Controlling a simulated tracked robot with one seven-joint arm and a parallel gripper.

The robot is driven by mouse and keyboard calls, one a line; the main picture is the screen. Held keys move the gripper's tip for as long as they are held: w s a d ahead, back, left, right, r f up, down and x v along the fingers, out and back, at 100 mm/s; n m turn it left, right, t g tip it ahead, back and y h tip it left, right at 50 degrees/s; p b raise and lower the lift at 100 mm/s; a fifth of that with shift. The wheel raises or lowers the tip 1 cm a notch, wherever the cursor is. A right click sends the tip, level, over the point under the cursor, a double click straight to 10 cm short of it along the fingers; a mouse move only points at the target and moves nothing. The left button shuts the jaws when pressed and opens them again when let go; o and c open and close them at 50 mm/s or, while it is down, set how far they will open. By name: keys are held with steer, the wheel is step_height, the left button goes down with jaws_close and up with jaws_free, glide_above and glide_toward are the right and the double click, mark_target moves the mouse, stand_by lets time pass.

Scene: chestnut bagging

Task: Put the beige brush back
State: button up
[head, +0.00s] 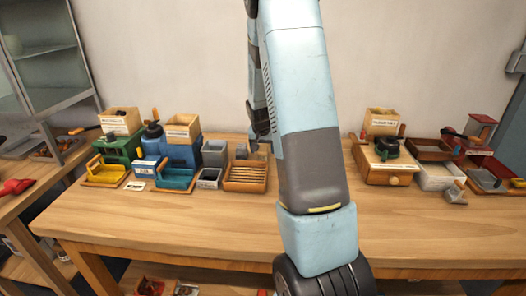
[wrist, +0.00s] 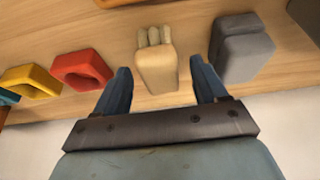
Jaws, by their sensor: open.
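The beige brush (wrist: 156,72) shows in the wrist view, a pale block with several rounded tufts at its far end. It lies between the two fingers of my gripper (wrist: 160,66). The fingers are spread, with a visible gap on each side of the brush, and do not grip it. I cannot tell how high the fingers are relative to it. In the head view my arm covers the middle of the bench, and I cannot make out the brush there.
In the wrist view a grey block (wrist: 243,48) stands close right of my gripper; a red loop-shaped piece (wrist: 82,70) and a yellow one (wrist: 32,80) are left. In the head view a slatted wooden tray (head: 246,187) sits left of my arm. The front of the bench (head: 170,225) is clear.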

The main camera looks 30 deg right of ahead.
steer(key=s+a+r+n, duration=0.1)
steer(key=s+a+r, duration=0.35)
steer(key=r, duration=0.25)
steer(key=s+a+r+n+t+y, duration=0.1)
steer(key=s+a+r, duration=0.3)
steer(key=s+r, duration=0.3)
steer(key=s+a+r+n, duration=0.1)
steer(key=s+a+r, duration=0.35)
steer(key=r, duration=0.35)
steer(key=s+a+r+n, duration=0.2)
steer(key=s+a, duration=0.1)
steer(key=s, duration=0.5)
steer(key=s+a+r+n+t+y, duration=0.1)
steer(key=s+a, duration=0.3)
steer(key=s, duration=0.5)
steer(key=shift+s+a+r+n, duration=0.25)
steer(key=shift+r+n, duration=0.15)
steer(key=shift+r, duration=0.2)
